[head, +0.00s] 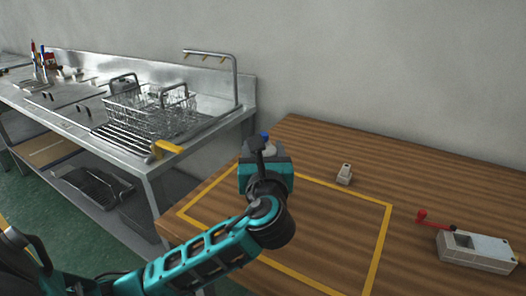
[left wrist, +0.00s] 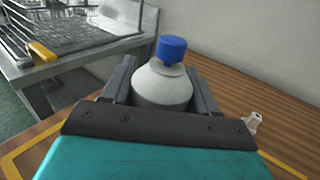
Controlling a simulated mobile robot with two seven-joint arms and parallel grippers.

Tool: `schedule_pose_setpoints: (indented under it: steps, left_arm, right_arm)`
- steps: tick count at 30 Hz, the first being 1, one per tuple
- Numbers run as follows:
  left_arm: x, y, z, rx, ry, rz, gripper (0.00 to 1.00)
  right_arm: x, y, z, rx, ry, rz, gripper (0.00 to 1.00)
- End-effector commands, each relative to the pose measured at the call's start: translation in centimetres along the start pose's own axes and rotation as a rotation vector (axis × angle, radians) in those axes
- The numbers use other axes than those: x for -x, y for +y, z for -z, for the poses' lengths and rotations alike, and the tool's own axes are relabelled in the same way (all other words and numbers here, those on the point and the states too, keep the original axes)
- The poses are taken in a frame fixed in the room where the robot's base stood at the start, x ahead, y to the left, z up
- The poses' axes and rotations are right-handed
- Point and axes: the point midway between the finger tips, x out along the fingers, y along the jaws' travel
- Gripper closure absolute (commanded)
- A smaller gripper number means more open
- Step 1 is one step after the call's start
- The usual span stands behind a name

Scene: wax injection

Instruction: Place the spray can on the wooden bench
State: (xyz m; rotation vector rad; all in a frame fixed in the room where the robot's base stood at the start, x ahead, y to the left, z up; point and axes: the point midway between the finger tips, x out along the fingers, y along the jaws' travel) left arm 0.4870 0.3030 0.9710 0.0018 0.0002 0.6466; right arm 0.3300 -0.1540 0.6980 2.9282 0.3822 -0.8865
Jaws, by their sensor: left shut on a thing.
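The spray can (left wrist: 163,87) has a pale grey-white body and a blue cap. In the left wrist view it stands about upright between the two fingers of my left gripper (left wrist: 160,90), which is shut on it. In the head view my left gripper (head: 264,150) is over the left part of the wooden bench (head: 450,190), near its back left edge. Only the can's blue cap and top (head: 265,136) show there, behind the gripper. The can's base is hidden, so I cannot tell whether it touches the bench. My right gripper is not in view.
A yellow rectangle outline (head: 385,235) marks the bench top. A small beige part (head: 344,174) and a grey box with a red-knobbed lever (head: 478,250) sit to the right. A steel fryer counter (head: 75,110) with wire baskets (head: 150,105) and a yellow handle (head: 167,148) stands left.

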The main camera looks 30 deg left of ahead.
Motion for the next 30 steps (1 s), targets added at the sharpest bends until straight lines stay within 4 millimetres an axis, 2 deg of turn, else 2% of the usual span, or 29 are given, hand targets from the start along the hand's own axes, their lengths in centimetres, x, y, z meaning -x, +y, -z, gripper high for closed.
schedule_pose_setpoints:
  steps: [1,2,9,18,20,23,30]
  left_arm:
    - [0.0,0.0,0.2,-0.001,0.0,0.0,0.78]
    - [0.0,0.0,0.2,-0.001,0.001,0.0,0.39]
    - [0.0,0.0,0.2,-0.001,0.001,0.0,0.16]
    - [0.0,0.0,-0.2,0.001,-0.001,0.001,0.16]
    - [0.6,-0.1,-0.1,-0.001,0.002,0.003,0.16]
    - [2.2,-0.1,-0.2,0.0,0.003,0.003,0.16]
    - [7.5,-0.1,-0.1,0.001,0.005,0.004,0.16]
  right_arm:
    - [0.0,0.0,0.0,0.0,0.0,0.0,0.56]
    - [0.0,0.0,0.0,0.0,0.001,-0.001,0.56]
    - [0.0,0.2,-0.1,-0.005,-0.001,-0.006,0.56]
    - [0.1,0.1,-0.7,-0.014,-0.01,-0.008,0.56]
    - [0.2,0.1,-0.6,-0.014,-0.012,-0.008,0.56]
    - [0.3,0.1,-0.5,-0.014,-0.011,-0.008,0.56]
    - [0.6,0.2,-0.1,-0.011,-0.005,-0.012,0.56]
